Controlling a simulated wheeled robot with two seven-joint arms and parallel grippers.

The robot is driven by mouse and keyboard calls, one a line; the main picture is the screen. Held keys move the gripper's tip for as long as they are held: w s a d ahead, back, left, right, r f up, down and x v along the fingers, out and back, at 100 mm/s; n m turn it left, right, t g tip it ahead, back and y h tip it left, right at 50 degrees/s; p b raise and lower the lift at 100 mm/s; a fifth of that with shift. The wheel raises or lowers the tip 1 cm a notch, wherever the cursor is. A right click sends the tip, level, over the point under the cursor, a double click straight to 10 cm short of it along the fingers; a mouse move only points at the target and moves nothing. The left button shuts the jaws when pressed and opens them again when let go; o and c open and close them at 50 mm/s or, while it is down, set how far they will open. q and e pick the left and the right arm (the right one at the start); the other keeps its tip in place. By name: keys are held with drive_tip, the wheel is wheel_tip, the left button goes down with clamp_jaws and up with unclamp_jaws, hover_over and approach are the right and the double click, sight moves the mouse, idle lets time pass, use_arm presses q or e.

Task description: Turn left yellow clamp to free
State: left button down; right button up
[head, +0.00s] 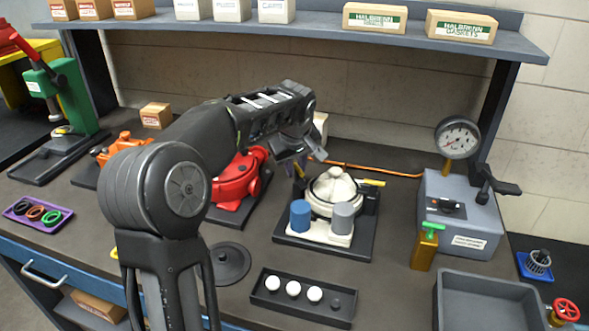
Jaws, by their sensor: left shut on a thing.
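A white round motor housing (333,186) sits in a black fixture tray (355,245) in the middle of the bench. A yellow clamp (370,182) shows at the right side of the housing. The left yellow clamp is hidden behind my gripper. My left gripper (300,156) reaches over the bench to the upper left of the housing and is shut on what seems to be that left clamp. The clamp's angle cannot be seen. A blue cylinder (300,216) and a grey cylinder (342,217) stand in front of the housing. My right gripper is not in view.
A red motor (237,184) stands close on the left, partly behind my arm. A black tray with white balls (300,303) lies in front. A grey gauge box (460,213) and a gold bottle (424,251) stand on the right. A shelf (330,31) runs above the back.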

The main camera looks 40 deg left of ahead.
use_arm(q)
drive_tip(key=shift+w+d+r+m, duration=0.1)
drive_tip(key=shift+w+r+m, duration=0.05)
drive_tip(key=shift+m, duration=0.15)
drive_tip(key=c, duration=1.3)
unclamp_jaws()
drive_tip(key=shift+c, duration=0.2)
drive_tip(key=v, duration=0.7)
drive_tip(key=shift+s+r+b, duration=0.25)
drive_tip(key=shift+r+b, duration=0.05)
drive_tip(key=shift+b, duration=0.05)
